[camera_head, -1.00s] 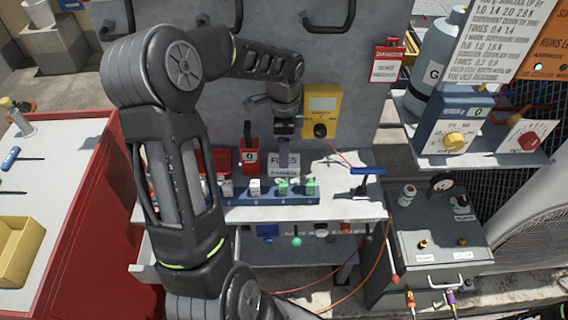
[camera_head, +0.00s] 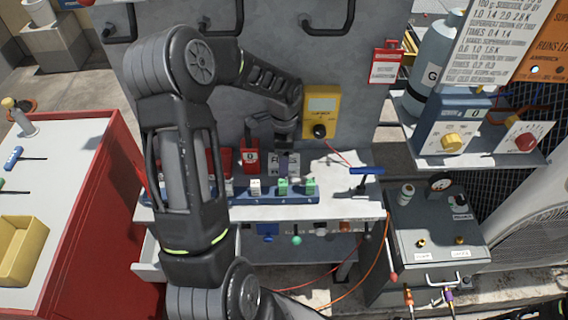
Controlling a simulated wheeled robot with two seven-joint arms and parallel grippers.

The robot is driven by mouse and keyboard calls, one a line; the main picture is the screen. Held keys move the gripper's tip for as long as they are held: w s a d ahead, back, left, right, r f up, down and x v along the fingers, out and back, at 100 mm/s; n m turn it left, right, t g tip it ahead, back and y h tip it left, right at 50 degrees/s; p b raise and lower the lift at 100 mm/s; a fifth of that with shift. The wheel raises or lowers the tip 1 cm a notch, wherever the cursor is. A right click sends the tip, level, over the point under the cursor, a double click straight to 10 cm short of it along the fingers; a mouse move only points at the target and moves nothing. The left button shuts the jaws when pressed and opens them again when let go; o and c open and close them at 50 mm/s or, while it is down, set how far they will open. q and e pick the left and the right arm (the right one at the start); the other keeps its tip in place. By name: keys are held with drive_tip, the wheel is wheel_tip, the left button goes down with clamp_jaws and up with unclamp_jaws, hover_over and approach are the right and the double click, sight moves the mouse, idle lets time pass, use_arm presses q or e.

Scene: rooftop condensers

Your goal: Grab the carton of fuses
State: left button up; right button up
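The carton of fuses (camera_head: 272,165) is a pale box with dark lettering. It stands on the light shelf of the workbench, behind the blue rail. My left arm arches over from the lower middle. Its gripper (camera_head: 284,168) points down at the carton and covers the middle of its label. I cannot tell whether the fingers touch the carton or how far apart they are. My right gripper is not in view.
A blue rail (camera_head: 270,197) with white and green blocks runs along the shelf (camera_head: 345,205) in front of the carton. A red device (camera_head: 250,157) stands just left of it. A yellow meter (camera_head: 321,108) hangs behind. A blue-handled tool (camera_head: 366,171) is at right.

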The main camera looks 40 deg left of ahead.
use_arm(q)
drive_tip(key=c, duration=1.5)
